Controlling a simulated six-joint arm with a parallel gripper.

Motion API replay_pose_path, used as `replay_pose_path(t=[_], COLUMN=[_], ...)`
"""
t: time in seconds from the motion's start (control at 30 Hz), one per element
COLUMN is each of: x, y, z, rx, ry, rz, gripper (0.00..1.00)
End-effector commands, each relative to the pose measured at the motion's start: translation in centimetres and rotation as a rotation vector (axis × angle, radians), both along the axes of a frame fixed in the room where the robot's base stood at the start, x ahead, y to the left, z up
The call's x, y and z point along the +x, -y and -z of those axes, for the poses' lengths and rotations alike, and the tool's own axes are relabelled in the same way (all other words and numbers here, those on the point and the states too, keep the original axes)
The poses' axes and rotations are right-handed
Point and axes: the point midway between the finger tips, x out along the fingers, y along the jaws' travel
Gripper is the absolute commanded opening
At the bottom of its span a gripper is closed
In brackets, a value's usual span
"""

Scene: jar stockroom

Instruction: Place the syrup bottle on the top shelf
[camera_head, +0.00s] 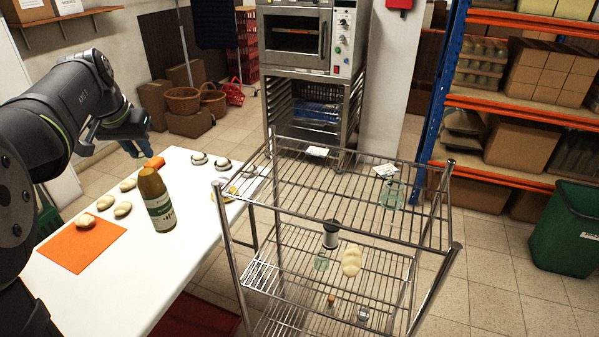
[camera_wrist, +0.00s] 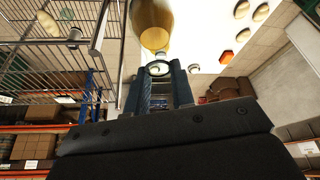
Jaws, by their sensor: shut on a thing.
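The syrup bottle (camera_head: 161,208), amber with a green and white label, is upright over the white table. I cannot tell whether its base touches the table. My gripper (camera_head: 132,149) is at its top end, on the far side. In the wrist view, the fingers of my gripper (camera_wrist: 158,68) reach to the narrow end of the bottle (camera_wrist: 151,17) and are shut on it; the exact contact is hard to see. The wire rack's top shelf (camera_head: 300,187) is to the right of the table; the rack also shows in the wrist view (camera_wrist: 48,55).
The white table (camera_head: 150,275) holds an orange mat (camera_head: 72,246), several pale buns and black-and-white pieces near the far edge. The top shelf carries a glass jar (camera_head: 391,195) and a card at the right; its left and middle are mostly bare. Metal posts rise at its corners.

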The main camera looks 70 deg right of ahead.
Motion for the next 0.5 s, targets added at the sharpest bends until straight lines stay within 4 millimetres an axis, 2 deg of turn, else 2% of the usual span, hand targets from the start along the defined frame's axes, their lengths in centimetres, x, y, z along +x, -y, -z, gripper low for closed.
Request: replay_pose_path(t=[0.03,0.1,0.3,0.5], x=[-0.4,-1.2,-3.7,-6.1], y=[1.8,3.9,9.2,12.6], z=[-1.0,-2.2,-5.2,-7.2], rx=[-0.003,-0.002,0.002,0.003], ry=[0.005,0.005,0.010,0.011], rz=[0.012,0.018,0.030,0.031], gripper=[0.00,0.00,0.00,0.00])
